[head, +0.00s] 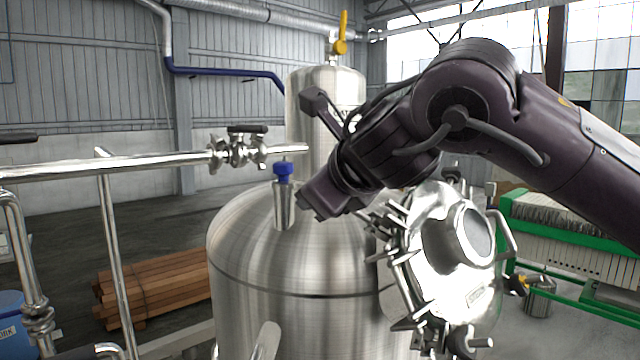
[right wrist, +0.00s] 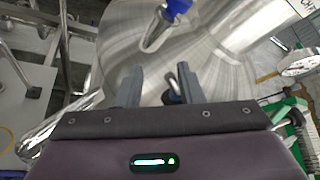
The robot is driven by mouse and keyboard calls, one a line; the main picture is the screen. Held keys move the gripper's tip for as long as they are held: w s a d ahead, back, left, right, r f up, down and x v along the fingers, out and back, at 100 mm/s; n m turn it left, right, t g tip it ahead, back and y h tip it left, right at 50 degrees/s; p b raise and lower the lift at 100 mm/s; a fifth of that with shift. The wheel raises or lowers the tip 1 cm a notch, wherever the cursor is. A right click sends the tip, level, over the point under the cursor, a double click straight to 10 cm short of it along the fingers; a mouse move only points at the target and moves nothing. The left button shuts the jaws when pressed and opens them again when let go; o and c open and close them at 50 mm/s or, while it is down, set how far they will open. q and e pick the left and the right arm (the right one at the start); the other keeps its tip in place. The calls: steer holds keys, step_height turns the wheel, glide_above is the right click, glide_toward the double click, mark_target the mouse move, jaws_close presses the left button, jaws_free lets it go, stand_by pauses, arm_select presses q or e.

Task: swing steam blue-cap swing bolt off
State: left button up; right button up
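The steel tank (head: 300,265) stands in the middle of the head view. A blue cap (head: 283,170) tops a short steel nozzle (head: 284,205) on its dome; the cap also shows at the top of the right wrist view (right wrist: 178,6). A round hatch (head: 440,255) with several swing bolts (head: 405,275) around its rim is at the tank's right side. My right gripper (right wrist: 158,80) is open above the dome, beside the nozzle, fingers apart. A shiny rod (right wrist: 183,75) shows by its right finger; whether they touch is unclear. My left gripper is out of view.
A steel pipe with a valve (head: 238,150) runs in from the left near the nozzle. A taller vessel (head: 325,85) with a yellow handle stands behind. Timber (head: 150,285) lies at left; a green-framed plate press (head: 570,240) stands at right.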

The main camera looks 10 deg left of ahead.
steer(key=shift+d+r, duration=0.2)
steer(key=shift+r, duration=0.05)
steer(key=b+v, duration=0.3)
steer(key=v, duration=0.4)
steer(key=shift+s+d+b, duration=0.2)
steer(key=shift+s+b, duration=0.1)
